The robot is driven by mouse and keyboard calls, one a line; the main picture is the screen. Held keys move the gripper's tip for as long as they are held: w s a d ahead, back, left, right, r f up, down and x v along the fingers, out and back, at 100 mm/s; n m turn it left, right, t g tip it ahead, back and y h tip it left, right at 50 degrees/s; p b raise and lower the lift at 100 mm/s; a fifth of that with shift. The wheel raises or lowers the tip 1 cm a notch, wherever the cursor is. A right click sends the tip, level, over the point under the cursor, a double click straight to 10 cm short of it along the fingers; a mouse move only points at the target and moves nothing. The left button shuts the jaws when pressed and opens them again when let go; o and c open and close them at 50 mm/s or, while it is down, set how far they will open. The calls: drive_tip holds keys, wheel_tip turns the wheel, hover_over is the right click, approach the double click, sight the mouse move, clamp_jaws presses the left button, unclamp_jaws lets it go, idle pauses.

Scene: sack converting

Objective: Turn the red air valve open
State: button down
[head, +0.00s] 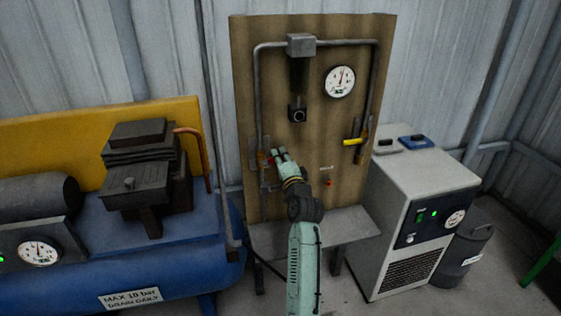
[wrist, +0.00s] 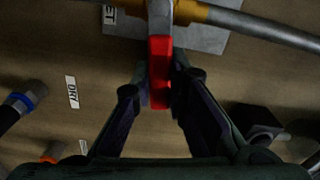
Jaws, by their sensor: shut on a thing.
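The red air valve's lever (wrist: 159,72) is between my gripper's fingers (wrist: 160,88) in the wrist view. The fingers are shut on it from both sides. In that view the lever points down the picture, roughly across the grey pipe and brass fitting. In the head view, my gripper (head: 278,157) is at the left pipe on the brown board, and only a small bit of the red lever (head: 262,156) shows beside it. The rest of the lever is hidden by the fingers.
A blue compressor tank (head: 180,265) stands left, a white dryer cabinet (head: 385,205) right.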

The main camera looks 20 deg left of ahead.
sight(259, 140)
drive_tip(key=n, duration=0.1)
drive_tip(key=r+n, duration=0.1)
drive_tip(key=n+b, duration=0.1)
drive_tip(key=shift+s+a+r+n, duration=0.15)
drive_tip(key=shift+a+r+n, duration=0.05)
drive_tip(key=shift+r+n, duration=0.2)
drive_tip(key=n, duration=0.1)
drive_tip(key=a+r+n+b, duration=0.1)
drive_tip(key=n, duration=0.1)
drive_tip(key=s+r+n, duration=0.1)
drive_tip(key=n, duration=0.1)
drive_tip(key=shift+a+b, duration=0.25)
drive_tip(key=shift+b, duration=0.15)
drive_tip(key=n, duration=0.1)
drive_tip(key=a+n, duration=0.1)
drive_tip(key=s+n+b, duration=0.1)
drive_tip(key=shift+a+r+n, duration=0.2)
drive_tip(key=shift+r+n, duration=0.1)
drive_tip(key=shift+n, duration=0.1)
drive_tip(key=shift+s+a+r+n+b, duration=0.1)
drive_tip(key=shift+s+a+n+b, duration=0.2)
drive_tip(key=shift+n, duration=0.55)
drive_tip(key=shift+s+a+r+n+b, duration=0.15)
drive_tip(key=shift+a+n+b, duration=0.15)
drive_tip(key=shift+n, duration=0.55)
drive_tip(key=shift+a+f, duration=0.1)
drive_tip(key=c, duration=1.6)
unclamp_jaws()
drive_tip(key=shift+o, duration=0.2)
